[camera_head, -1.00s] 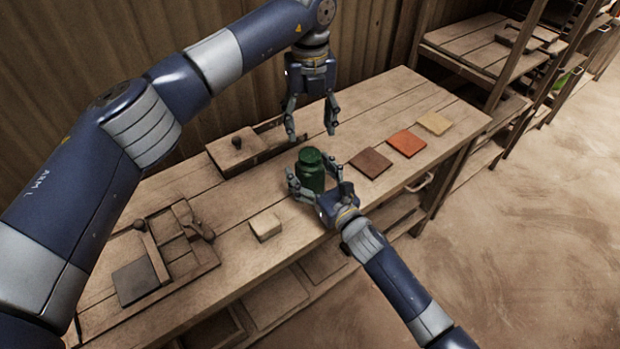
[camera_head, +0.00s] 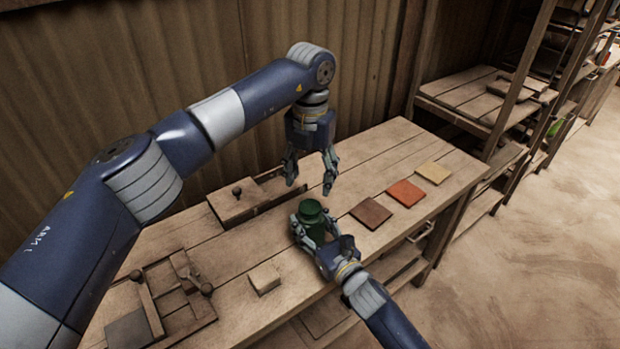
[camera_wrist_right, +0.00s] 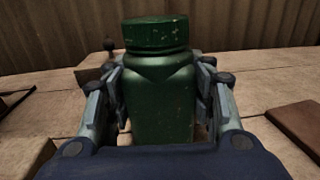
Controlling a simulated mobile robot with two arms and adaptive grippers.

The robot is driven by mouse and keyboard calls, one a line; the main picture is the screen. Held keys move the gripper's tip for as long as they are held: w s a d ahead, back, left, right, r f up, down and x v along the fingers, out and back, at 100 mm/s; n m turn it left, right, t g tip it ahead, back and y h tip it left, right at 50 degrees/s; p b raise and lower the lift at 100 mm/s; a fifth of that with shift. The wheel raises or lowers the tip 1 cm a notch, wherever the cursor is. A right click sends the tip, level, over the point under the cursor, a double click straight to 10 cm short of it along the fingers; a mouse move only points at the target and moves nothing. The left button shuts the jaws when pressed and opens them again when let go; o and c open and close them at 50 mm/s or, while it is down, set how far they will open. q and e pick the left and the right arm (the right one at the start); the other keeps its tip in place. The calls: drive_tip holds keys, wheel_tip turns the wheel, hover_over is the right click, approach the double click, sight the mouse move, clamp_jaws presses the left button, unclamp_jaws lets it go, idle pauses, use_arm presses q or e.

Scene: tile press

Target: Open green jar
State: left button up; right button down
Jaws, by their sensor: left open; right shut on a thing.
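The green jar (camera_head: 312,229) stands upright on the wooden bench with its green lid (camera_head: 310,208) on. In the right wrist view the jar body (camera_wrist_right: 160,105) sits between the two fingers, and the lid (camera_wrist_right: 156,33) is above them. My right gripper (camera_head: 311,236) is shut on the jar's body from the front. My left gripper (camera_head: 310,184) is open and empty, pointing down, above and slightly behind the jar, with its fingers apart. The jar's lower part is partly hidden by the right gripper.
On the bench (camera_head: 340,285) lie brown (camera_head: 371,212), orange (camera_head: 406,193) and yellow (camera_head: 433,173) tiles to the right. A small pale block (camera_head: 264,278) lies left of the jar. A lidded box (camera_head: 236,202) and a wooden press (camera_head: 165,300) stand farther left. Shelves (camera_head: 480,95) stand at the right.

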sight(310, 206)
use_arm(q)
drive_tip(key=m, duration=0.3)
drive_tip(key=shift+m, duration=0.4)
drive_tip(key=m, duration=0.5)
drive_tip(key=shift+m, duration=0.3)
drive_tip(key=m, duration=0.3)
drive_tip(key=shift+m, duration=0.3)
drive_tip(key=m, duration=0.3)
drive_tip(key=shift+m, duration=0.4)
drive_tip(key=m, duration=0.8)
drive_tip(key=shift+m, duration=0.4)
drive_tip(key=m, duration=0.3)
drive_tip(key=shift+m, duration=0.3)
drive_tip(key=m, duration=0.4)
drive_tip(key=shift+f, duration=4)
